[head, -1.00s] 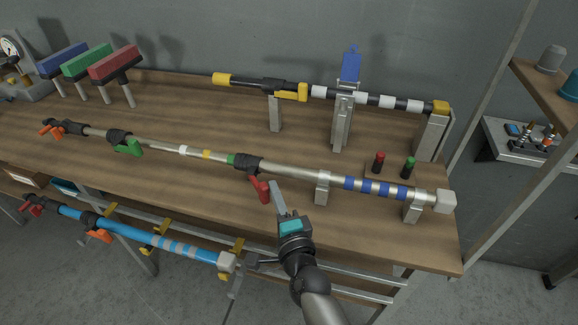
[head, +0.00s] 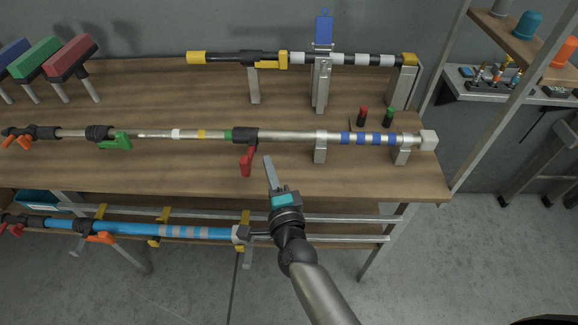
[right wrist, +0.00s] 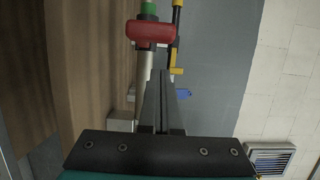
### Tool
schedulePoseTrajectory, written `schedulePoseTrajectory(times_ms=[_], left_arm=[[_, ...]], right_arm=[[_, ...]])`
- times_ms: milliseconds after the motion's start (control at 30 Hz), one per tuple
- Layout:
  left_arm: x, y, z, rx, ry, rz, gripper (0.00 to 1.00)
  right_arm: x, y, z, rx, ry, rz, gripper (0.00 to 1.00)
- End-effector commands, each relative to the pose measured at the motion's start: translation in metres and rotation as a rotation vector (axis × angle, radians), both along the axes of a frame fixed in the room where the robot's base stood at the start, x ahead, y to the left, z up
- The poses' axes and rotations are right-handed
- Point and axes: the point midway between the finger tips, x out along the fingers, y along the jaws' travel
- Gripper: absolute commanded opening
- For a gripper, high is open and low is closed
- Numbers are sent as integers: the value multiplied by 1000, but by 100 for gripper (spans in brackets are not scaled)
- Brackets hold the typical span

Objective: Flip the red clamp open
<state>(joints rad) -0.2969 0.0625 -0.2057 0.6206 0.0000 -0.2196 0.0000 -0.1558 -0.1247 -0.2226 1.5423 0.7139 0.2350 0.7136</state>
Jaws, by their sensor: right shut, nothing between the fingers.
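The red clamp (head: 247,162) is a lever hanging down from a black collar on the long metallic pole, near the middle of the head view. In the right wrist view the red clamp (right wrist: 151,31) shows at the top, beyond the fingertips. My right gripper (head: 267,159) is shut and empty, with its fingers pointing up just right of the red lever. A small gap shows between them in the head view. In the right wrist view the closed fingers (right wrist: 161,78) point toward the clamp. My left gripper is not in view.
A green clamp (head: 116,141) sits further left on the same pole. Behind it is a black pole with a yellow clamp (head: 283,60) and raised blue lever (head: 323,28). Metal supports (head: 320,148) hold the pole. A blue pole (head: 140,229) hangs below the bench edge.

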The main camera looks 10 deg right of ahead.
Motion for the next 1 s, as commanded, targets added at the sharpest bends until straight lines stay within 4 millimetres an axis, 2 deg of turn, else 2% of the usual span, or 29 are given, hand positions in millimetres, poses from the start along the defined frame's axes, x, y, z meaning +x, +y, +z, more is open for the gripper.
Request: schedulePoseTrajectory(times_ms=[167, 333, 700, 900, 1000], left_arm=[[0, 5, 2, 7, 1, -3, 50], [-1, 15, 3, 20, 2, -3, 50], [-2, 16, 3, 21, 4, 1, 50], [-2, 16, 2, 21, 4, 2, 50], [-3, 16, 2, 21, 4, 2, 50]], right_arm=[[-23, 0, 0, 1, 3, 2, 0], [-54, -1, -1, 0, 4, 2, 0], [-122, -3, -1, -1, 3, 1, 0], [-143, -4, 0, -1, 1, -1, 0], [-148, -4, 1, 0, 0, -1, 0]])
